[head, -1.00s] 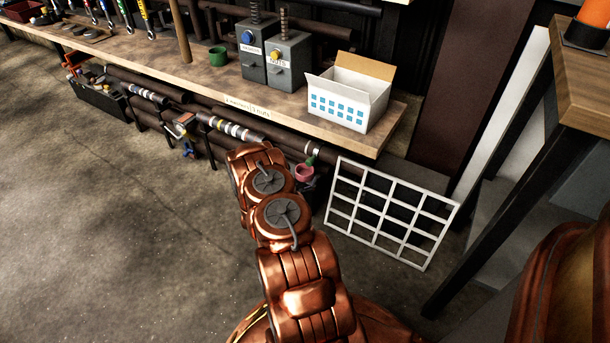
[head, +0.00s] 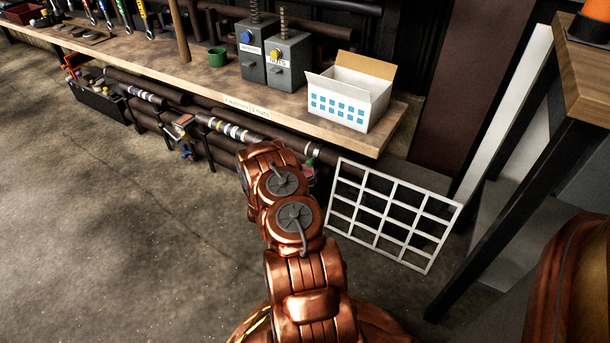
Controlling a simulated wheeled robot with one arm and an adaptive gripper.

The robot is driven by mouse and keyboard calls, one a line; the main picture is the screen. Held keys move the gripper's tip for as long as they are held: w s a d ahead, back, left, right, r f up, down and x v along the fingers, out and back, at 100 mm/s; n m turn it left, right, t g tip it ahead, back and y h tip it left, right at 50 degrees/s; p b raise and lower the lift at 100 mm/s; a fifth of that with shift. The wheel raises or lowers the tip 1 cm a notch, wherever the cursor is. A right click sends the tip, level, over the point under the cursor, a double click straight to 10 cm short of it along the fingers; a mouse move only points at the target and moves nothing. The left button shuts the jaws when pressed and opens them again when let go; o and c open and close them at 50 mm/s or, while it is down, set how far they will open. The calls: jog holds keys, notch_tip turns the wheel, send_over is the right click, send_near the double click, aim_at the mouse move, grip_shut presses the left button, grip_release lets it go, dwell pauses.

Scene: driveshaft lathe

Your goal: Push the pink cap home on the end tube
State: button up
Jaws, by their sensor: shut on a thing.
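The pink cap (head: 309,172) shows as a small patch just right of my wrist, below the bench's front edge. My copper arm covers part of it. My gripper (head: 311,184) is a small dark patch beside the cap, mostly hidden behind my wrist. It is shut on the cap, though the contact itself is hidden. A dark tube (head: 325,156) with a pale band runs under the bench edge just above the cap. I cannot tell whether the cap touches the tube's end.
The wooden bench (head: 215,85) carries a white open box (head: 350,92), two grey dispensers (head: 268,62) and a green cup (head: 217,57). A white grid (head: 392,214) leans right of my arm. A table leg (head: 500,195) stands farther right. The floor at left is clear.

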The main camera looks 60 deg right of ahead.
jog(key=shift+c, duration=1.1)
